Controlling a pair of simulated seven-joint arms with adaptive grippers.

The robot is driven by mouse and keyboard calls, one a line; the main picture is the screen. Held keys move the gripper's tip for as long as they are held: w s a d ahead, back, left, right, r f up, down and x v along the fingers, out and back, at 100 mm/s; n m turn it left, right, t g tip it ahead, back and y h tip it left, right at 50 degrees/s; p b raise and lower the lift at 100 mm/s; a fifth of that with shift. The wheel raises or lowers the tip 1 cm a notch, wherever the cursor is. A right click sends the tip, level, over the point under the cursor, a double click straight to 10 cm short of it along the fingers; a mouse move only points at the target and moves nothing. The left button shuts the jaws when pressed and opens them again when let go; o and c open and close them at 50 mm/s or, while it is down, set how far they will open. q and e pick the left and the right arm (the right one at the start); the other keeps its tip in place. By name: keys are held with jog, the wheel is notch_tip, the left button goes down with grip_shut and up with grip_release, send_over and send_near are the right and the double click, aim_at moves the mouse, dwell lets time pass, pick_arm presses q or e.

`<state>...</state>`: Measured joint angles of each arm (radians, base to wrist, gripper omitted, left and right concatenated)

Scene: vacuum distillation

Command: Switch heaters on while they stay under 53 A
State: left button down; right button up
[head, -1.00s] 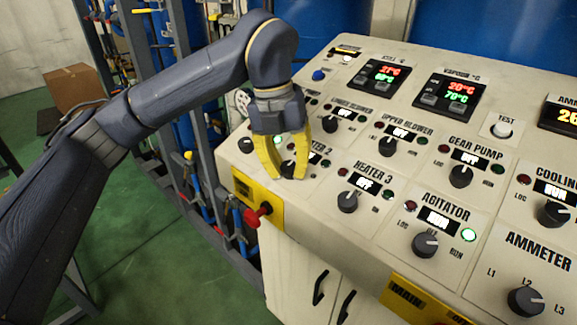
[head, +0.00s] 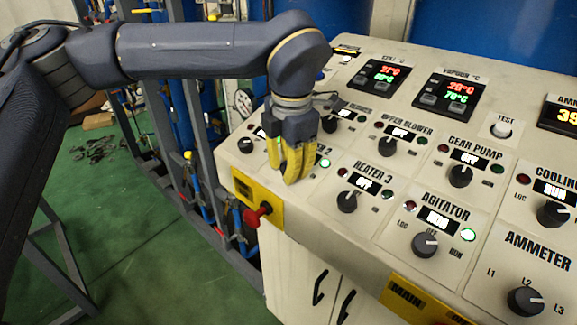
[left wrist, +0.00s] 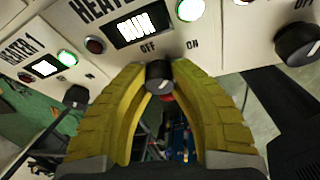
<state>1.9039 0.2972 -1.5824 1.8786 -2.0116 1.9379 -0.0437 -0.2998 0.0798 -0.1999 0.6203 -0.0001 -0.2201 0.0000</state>
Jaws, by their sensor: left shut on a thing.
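My left gripper (head: 292,178) is shut on the Heater 2 knob (left wrist: 160,77), which its yellow fingers hide in the head view. In the left wrist view the fingers (left wrist: 160,88) close on both sides of the knob. The Heater 2 display (left wrist: 140,27) appears to read RUN, and its green lamp (left wrist: 190,9) is lit. Heater 1's green lamp (left wrist: 67,58) is lit too. The Heater 3 display (head: 364,183) reads OFF, above its black knob (head: 347,201). The ammeter readout (head: 568,116) is cut off at the right edge and starts with 39. My right gripper is not in view.
The agitator knob (head: 425,244), gear pump knob (head: 460,175) and upper blower knob (head: 388,147) stand close by on the panel. A red switch (head: 257,213) projects from the yellow plate on the panel's front. Open floor lies at left.

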aim_at(292, 187)
pick_arm(q)
jog(key=shift+f+m+t, duration=0.1)
jog(key=shift+m+t, duration=0.2)
jog(key=shift+m, duration=0.8)
jog(key=c, duration=1)
grip_release()
jog(key=shift+c, duration=0.2)
notch_tip(292, 187, up, 12)
jog(key=s, duration=0.2)
jog(key=shift+s+d, duration=0.2)
jog(key=shift+d, duration=0.1)
jog(key=shift+d+f, duration=0.1)
